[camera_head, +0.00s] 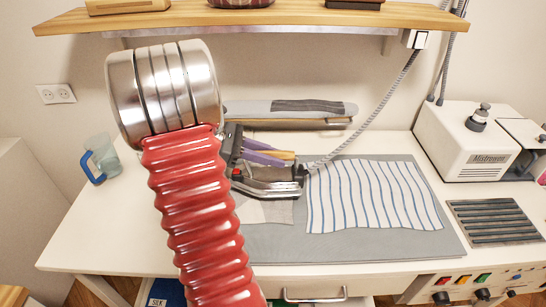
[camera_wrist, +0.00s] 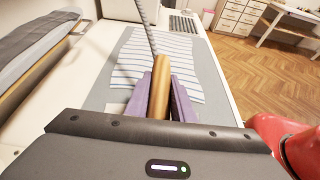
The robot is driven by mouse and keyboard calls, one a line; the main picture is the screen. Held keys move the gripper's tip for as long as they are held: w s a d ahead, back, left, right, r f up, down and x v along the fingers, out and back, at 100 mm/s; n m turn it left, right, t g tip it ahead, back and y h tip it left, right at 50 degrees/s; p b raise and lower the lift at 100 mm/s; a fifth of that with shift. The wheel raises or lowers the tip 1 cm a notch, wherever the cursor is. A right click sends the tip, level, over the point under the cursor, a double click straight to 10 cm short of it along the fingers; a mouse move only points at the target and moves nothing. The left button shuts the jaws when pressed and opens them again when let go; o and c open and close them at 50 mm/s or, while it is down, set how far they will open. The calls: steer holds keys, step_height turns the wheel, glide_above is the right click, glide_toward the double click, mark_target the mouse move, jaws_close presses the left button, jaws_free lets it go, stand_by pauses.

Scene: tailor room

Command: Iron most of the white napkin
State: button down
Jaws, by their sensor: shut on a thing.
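The white napkin (camera_head: 370,198) with blue stripes lies spread on the grey ironing mat (camera_head: 445,235), with slightly wavy edges. It also shows in the wrist view (camera_wrist: 190,67), beyond my fingers. My gripper (camera_head: 262,153), with purple fingers, is shut on the wooden handle of the iron (camera_head: 272,187). The handle shows between the fingers in the wrist view (camera_wrist: 160,88). The iron's metal body is at the napkin's left edge. I cannot tell whether its sole touches the mat or the cloth. My red arm hides the mat's left part.
A pale, plain patch (camera_head: 268,211) lies on the mat below the iron. A grey cord (camera_head: 372,110) rises from the iron to a wall box. A padded sleeve board (camera_head: 290,108) stands behind. A white steam machine (camera_head: 460,145) and slatted rest (camera_head: 495,220) are right; a blue-handled jug (camera_head: 101,160) is left.

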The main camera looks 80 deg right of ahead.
mark_target(273, 183)
steer(key=shift+f, duration=1.5)
stand_by(0.8)
steer(key=shift+s+a, duration=0.15)
steer(key=shift+a, duration=0.5)
steer(key=shift+s+a+f, duration=0.1)
steer(key=shift+s+a, duration=0.05)
steer(key=shift+a, duration=0.55)
steer(key=shift+s+a, duration=0.1)
steer(key=shift+a, duration=0.2)
steer(key=shift+a, duration=0.35)
steer(key=shift+s+a, duration=0.15)
steer(key=shift+a, duration=0.2)
steer(key=shift+s+a, duration=0.15)
steer(key=shift+a, duration=0.55)
steer(key=shift+a, duration=0.35)
steer(key=shift+s+a, duration=0.15)
steer(key=shift+a, duration=0.2)
